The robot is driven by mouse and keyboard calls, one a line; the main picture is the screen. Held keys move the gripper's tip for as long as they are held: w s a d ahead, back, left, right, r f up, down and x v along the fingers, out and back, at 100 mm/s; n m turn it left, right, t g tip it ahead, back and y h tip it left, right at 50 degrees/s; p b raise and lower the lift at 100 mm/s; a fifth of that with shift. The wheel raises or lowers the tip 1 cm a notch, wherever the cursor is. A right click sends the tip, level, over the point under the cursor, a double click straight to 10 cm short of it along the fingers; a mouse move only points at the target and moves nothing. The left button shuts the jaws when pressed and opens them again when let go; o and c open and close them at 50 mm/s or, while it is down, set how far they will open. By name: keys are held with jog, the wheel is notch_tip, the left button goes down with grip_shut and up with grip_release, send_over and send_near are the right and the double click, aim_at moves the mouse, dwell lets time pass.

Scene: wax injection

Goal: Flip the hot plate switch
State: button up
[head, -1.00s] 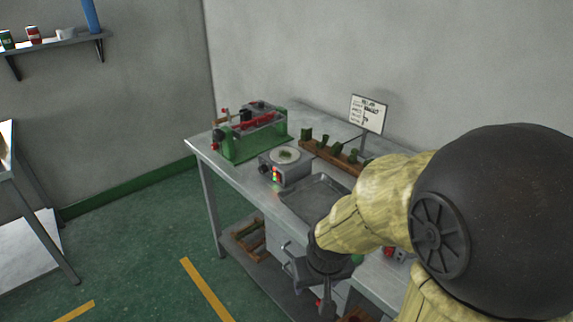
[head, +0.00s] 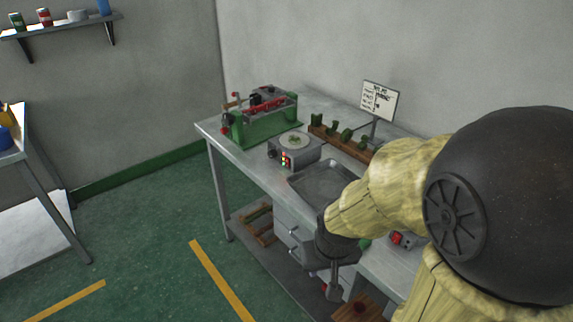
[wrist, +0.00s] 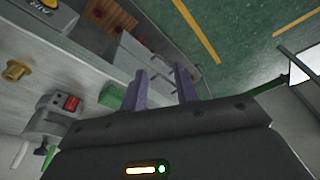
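A grey box with a round pale top, which looks like the hot plate (head: 294,143), sits on the bench left of a metal tray. Small red, green and yellow lights (head: 285,159) show on its front; I cannot make out which part is the switch. My gripper (head: 334,288) is in front of the bench's edge, to the right of and lower than the hot plate, touching nothing I can see. In the wrist view my gripper (wrist: 161,75) has its two fingers apart with nothing between them.
The metal tray (head: 298,184) lies at the bench front. A green machine (head: 262,122) stands at the back left. A wooden rack (head: 357,151) and a sign (head: 380,100) stand behind. A grey device with a red switch (wrist: 70,103) is near my gripper.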

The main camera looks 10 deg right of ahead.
grip_shut()
dwell(1.4)
